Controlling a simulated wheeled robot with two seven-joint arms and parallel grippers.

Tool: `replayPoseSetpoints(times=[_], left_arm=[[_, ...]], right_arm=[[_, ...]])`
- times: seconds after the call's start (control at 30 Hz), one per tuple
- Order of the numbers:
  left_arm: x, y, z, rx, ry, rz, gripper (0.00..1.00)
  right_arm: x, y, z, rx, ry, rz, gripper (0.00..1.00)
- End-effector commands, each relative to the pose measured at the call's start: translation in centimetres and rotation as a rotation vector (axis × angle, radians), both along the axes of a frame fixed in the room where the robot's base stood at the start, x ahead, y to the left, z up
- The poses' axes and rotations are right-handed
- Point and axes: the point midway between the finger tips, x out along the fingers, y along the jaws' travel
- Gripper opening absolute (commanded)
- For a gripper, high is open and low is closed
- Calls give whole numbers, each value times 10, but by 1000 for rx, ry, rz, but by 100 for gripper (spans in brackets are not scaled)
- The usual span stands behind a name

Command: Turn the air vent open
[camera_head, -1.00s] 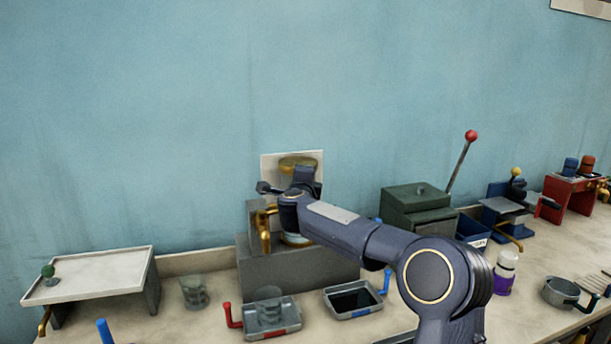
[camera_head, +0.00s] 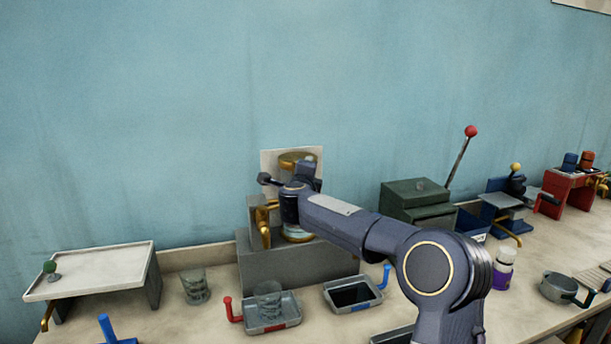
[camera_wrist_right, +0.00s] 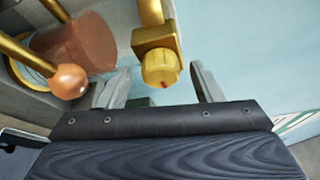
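The air vent appears to be the ribbed yellow knob with a red mark (camera_wrist_right: 161,69), on a square brass fitting in the right wrist view. My right gripper (camera_wrist_right: 162,88) is open, one grey finger on either side below the knob. The knob lies between the fingers' lines; I cannot tell whether they touch it. In the head view my right arm reaches in from the right to the brass-topped vessel (camera_head: 297,160) on a grey block. My wrist hides part of the vessel, and the fingertips are not clear there. My left gripper is not in view.
A copper-coloured ball handle (camera_wrist_right: 69,82) on a brass rod is close left of my gripper. The grey block (camera_head: 290,266) stands against the wall. A red-handled tray (camera_head: 273,324) holds a glass, and a blue-handled tray (camera_head: 353,297) sits beside it.

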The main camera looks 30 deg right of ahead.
Motion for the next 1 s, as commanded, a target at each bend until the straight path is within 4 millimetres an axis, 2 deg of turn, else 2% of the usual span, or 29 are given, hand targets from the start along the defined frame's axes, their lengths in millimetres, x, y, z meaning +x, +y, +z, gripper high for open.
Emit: replayPoseSetpoints(times=[0.27,0.7,1.0], left_arm=[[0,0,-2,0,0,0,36],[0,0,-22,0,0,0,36],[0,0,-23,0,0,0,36]], right_arm=[[-3,2,0,-2,-1,1,59],[-56,41,5,-2,-1,2,59],[-63,46,6,0,0,0,59]])
